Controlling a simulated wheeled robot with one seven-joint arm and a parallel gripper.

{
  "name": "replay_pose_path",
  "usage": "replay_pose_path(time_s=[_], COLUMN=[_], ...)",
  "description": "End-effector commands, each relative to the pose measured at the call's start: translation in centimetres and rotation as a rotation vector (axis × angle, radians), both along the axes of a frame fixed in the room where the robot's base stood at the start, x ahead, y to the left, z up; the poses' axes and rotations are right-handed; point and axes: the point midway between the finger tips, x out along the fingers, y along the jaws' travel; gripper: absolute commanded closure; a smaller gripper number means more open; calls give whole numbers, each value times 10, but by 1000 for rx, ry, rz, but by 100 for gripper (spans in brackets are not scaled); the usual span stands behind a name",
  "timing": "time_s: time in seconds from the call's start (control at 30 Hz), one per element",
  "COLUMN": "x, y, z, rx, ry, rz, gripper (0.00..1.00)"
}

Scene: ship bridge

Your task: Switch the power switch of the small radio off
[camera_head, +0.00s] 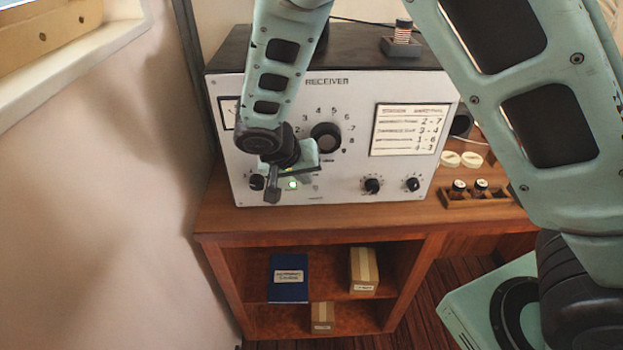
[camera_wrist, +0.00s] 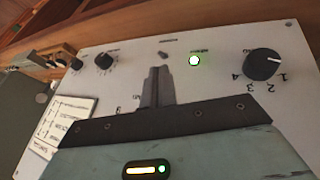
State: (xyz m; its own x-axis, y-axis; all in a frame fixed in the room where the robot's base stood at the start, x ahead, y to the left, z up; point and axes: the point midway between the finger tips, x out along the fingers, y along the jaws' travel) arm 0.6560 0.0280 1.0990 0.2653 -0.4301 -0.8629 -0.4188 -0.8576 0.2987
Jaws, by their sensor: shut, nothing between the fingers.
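The radio is a white-fronted box marked RECEIVER (camera_head: 345,180) on a wooden desk. A small lit green lamp (camera_head: 292,184) shows low on its front, and it also shows in the wrist view (camera_wrist: 194,60). In the wrist view, a small dark toggle-like part (camera_wrist: 163,54) sits beside the lamp; I take it for the power switch, but its position is too small to tell. My gripper (camera_head: 273,198) is shut and empty in front of the lower left of the panel. In the wrist view, its fingertips (camera_wrist: 157,70) appear close to the toggle; contact cannot be told.
A knob (camera_head: 257,182) is left of the lamp, and two more knobs (camera_head: 372,185) (camera_head: 413,184) are to the right. A large dial (camera_head: 325,137) is above. A wooden tray (camera_head: 474,197) with small round pieces lies right of the radio. A wall (camera_head: 120,170) borders the left.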

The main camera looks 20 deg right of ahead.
Motion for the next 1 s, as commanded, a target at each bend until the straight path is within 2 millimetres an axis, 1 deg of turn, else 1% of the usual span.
replay_pose_path(time_s=[0.03, 0.2, 0.4, 0.57, 1.0], x=[2, 9, 14, 15, 17], y=[-6, -16, -23, -24, -24], z=[-6, -28, -44, -49, -51], rx=[-5, -3, -1, 1, -2], ry=[4, 3, 1, -1, -7], rz=[-2, -1, 0, 0, 1], gripper=[100, 100, 100, 100, 100])
